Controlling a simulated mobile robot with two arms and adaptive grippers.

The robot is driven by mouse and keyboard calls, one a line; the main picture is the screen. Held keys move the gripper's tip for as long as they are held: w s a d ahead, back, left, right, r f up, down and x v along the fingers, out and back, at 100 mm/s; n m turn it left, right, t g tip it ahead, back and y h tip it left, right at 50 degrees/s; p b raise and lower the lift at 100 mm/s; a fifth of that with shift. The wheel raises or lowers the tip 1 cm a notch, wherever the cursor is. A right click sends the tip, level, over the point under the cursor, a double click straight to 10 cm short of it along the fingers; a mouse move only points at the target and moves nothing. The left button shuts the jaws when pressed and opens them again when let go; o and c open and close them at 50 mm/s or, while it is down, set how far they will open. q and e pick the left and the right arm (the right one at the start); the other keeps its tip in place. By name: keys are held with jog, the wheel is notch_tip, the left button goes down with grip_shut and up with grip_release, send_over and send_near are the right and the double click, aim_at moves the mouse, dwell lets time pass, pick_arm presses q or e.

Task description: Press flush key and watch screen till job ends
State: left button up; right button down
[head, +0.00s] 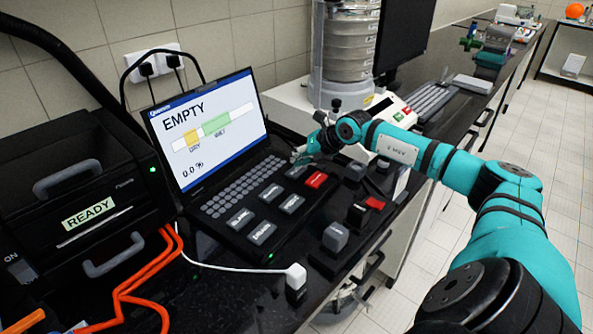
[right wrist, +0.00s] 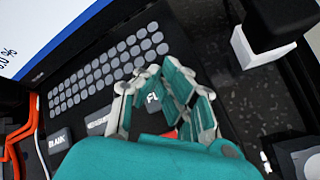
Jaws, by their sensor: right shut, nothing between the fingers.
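The laptop-like instrument has a lit screen (head: 208,125) reading "EMPTY" and "0.0 %", with a bar marked in yellow "DRY" and green "WET". Below its keyboard are several large grey keys and one red key (head: 316,180). The flush key (head: 297,173) appears to be the grey key beside the red one; in the right wrist view a key lettered "FL" (right wrist: 153,98) shows between my fingers, the rest of its label hidden. My right gripper (head: 302,157) is shut and empty, close over the keys at the far end. I cannot tell whether it touches a key. My left gripper is out of view.
A black machine labelled "READY" (head: 88,208) stands at left with orange tubes (head: 130,290). A sieve stack (head: 350,40) stands behind my right gripper. Small blocks (head: 335,237) and a white plug (head: 296,275) lie along the bench's front edge.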

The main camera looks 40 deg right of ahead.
jog(key=shift+f+b, duration=0.35)
jog(key=shift+f, duration=0.15)
dwell(0.4)
dwell(0.3)
jog(key=shift+r+p, duration=0.6)
jog(key=shift+r, duration=0.35)
jog(key=shift+r, duration=0.1)
jog(key=shift+r+p, duration=1.55)
jog(key=shift+r, duration=0.85)
